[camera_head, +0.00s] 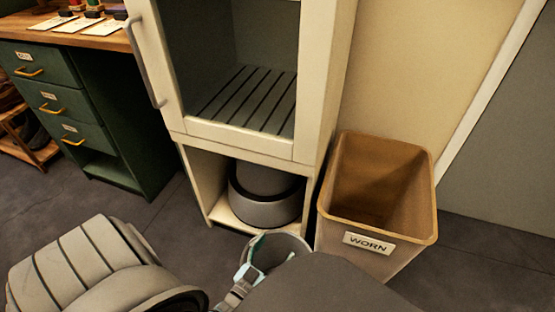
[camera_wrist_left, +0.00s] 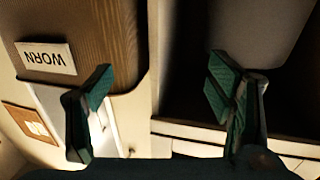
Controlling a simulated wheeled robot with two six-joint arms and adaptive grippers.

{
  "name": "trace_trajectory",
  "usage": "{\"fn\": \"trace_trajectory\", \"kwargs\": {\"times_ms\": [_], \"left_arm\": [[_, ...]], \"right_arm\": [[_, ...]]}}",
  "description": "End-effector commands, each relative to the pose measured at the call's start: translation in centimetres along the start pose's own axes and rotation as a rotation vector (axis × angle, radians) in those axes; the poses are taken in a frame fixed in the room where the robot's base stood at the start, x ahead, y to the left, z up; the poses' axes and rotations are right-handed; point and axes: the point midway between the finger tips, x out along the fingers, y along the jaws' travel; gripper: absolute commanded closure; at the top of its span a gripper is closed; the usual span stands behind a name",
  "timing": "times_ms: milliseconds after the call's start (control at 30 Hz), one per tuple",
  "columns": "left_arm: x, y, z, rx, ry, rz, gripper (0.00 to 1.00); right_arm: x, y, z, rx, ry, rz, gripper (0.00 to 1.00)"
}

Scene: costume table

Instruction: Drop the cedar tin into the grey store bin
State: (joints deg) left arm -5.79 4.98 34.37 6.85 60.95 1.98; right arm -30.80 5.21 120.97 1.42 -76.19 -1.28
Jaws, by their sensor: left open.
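I do not see the cedar tin in either view. A grey round container (camera_head: 265,208) stands in the open lower part of the cream cabinet; no label shows on it, so I cannot tell if it is the store bin. My left gripper (camera_head: 262,254) is in front of that rim in the head view. In the left wrist view the gripper (camera_wrist_left: 160,110) has its teal fingers spread with nothing between them. My right gripper is not in view.
A brown bin (camera_head: 428,190) labelled WORN stands right of the cream cabinet (camera_head: 330,90); it also shows in the left wrist view (camera_wrist_left: 110,35). A green drawer desk (camera_head: 120,120) with cards on top stands at the left. Dark floor (camera_head: 480,265) is clear at the right.

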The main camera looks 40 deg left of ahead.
Motion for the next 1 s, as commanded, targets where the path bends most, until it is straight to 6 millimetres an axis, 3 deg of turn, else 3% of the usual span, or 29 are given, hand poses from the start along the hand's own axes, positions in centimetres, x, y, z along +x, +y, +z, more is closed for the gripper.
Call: {"fn": "trace_trajectory", "kwargs": {"times_ms": [133, 400, 500, 1000], "left_arm": [[-2.3, 0.0, 0.1, 0.0, -0.003, 0.0, 0.26], [-9.5, 0.0, 0.1, 0.0, -0.003, 0.0, 0.26], [-11.1, 0.0, 0.0, 0.0, -0.002, 0.0, 0.26], [-11.8, 0.0, 0.0, 0.0, 0.0, 0.0, 0.26]], "right_arm": [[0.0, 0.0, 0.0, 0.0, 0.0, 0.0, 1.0], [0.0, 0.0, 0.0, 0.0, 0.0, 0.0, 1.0], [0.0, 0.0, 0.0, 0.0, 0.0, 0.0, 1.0], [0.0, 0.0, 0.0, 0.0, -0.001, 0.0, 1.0]]}}
